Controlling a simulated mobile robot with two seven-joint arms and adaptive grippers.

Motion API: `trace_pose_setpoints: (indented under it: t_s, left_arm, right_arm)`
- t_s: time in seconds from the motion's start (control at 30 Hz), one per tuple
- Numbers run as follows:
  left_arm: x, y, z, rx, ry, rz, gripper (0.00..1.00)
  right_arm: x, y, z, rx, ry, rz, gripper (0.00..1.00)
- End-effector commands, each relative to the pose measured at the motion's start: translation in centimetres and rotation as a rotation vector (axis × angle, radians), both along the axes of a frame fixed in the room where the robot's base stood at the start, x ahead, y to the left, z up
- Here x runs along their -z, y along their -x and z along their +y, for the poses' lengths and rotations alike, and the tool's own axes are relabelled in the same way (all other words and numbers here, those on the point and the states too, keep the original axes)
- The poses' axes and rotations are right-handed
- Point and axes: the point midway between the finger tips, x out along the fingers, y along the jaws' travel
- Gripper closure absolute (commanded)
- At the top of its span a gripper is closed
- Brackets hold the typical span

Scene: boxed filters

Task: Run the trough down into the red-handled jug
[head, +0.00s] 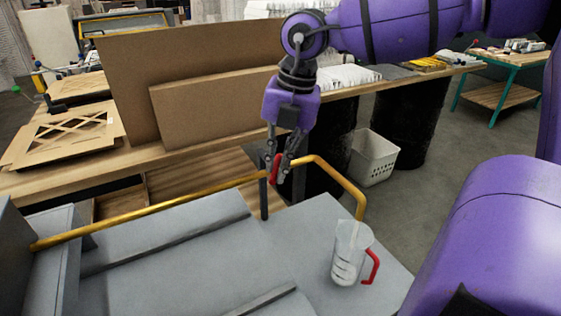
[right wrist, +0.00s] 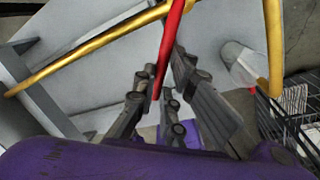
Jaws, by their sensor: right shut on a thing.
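The grey trough (head: 62,245) stands at the left. A yellow pipe (head: 150,208) runs from it to the right and bends down over the jug. The clear jug (head: 346,262) with a red handle (head: 373,268) stands upright on the grey surface under the pipe's end. A pale streak shows inside it; I cannot tell whether it is liquid. My right gripper (head: 281,165) is shut on the red lever (head: 276,169) at the pipe. The lever (right wrist: 171,45) also shows between the fingers in the right wrist view. My left gripper is not in view.
The grey surface (head: 310,225) has dark raised strips and is clear around the jug. A dark post (head: 264,198) stands below the pipe near the lever. Behind are a wooden bench with brown boards (head: 200,75) and a white basket (head: 373,158) on the floor.

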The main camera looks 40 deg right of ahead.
Motion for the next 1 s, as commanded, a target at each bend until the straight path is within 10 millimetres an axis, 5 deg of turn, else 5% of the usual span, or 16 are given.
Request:
trace_pose_setpoints:
  t_s: [0.4, 0.43, 0.57, 1.0]
  left_arm:
    - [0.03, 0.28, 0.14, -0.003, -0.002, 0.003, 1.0]
    - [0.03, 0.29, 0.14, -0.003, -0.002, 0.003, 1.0]
    - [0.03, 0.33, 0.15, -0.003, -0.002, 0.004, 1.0]
    - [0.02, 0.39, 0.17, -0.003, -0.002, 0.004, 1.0]
  right_arm:
    - [-0.22, -0.2, 0.18, 0.004, -0.003, -0.008, 1.0]
    - [-0.22, -0.2, 0.18, 0.004, -0.003, -0.008, 0.87]
    - [-0.18, -0.18, 0.15, 0.004, -0.002, -0.006, 0.73]
    - [-0.82, -0.09, -0.01, 0.005, 0.001, -0.006, 0.73]
